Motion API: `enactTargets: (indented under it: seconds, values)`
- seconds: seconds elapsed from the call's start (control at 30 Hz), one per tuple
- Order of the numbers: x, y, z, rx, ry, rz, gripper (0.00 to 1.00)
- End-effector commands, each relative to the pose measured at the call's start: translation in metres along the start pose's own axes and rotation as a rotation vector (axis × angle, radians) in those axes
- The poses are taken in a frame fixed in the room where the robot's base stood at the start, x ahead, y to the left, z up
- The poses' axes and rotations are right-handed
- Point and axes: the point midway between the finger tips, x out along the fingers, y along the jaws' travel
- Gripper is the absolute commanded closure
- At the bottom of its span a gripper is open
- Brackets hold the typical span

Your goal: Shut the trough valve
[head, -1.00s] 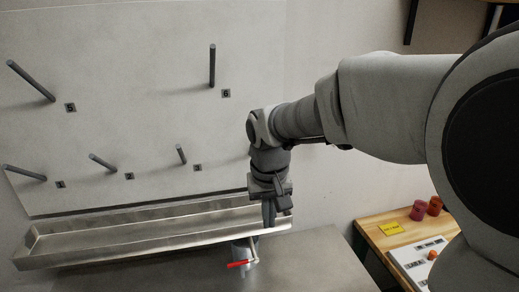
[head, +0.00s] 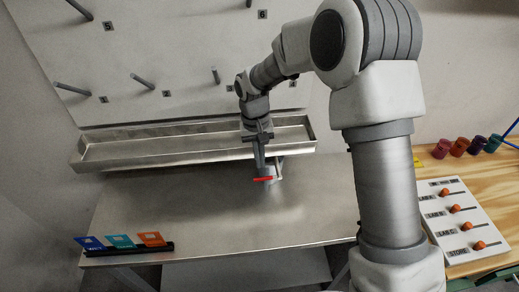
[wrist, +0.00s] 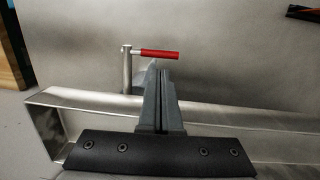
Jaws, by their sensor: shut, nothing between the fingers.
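The trough valve has a red lever handle (head: 263,179) and sits below the front of the metal trough (head: 180,150), near its right end. The handle lies crosswise, roughly along the trough's front edge. In the wrist view the red handle (wrist: 160,54) reaches right from the top of a slim metal post (wrist: 127,72). My gripper (head: 261,169) points down at the trough's front rim, right by the handle. Its fingers (wrist: 163,76) are together and empty; their tips appear just short of the handle. I cannot tell whether they touch it. The valve body is partly hidden behind the fingers.
A pegboard (head: 190,60) with several numbered pegs rises behind the trough. The metal bench (head: 220,215) is clear in front of the valve. Blue, teal and orange cards (head: 122,241) stand at its front left. A slider panel (head: 455,217) and cups (head: 460,147) sit on the wooden table at right.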

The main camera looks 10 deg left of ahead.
Motion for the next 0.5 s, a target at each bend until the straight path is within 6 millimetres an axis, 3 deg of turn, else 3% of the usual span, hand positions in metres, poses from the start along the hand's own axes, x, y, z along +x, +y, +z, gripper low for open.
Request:
enactTargets:
  seconds: [0.23,0.5]
  values:
    - [0.038,0.001,0.000,0.000,-0.002,0.001,1.00]
    - [0.050,0.000,0.000,0.001,0.002,0.000,1.00]
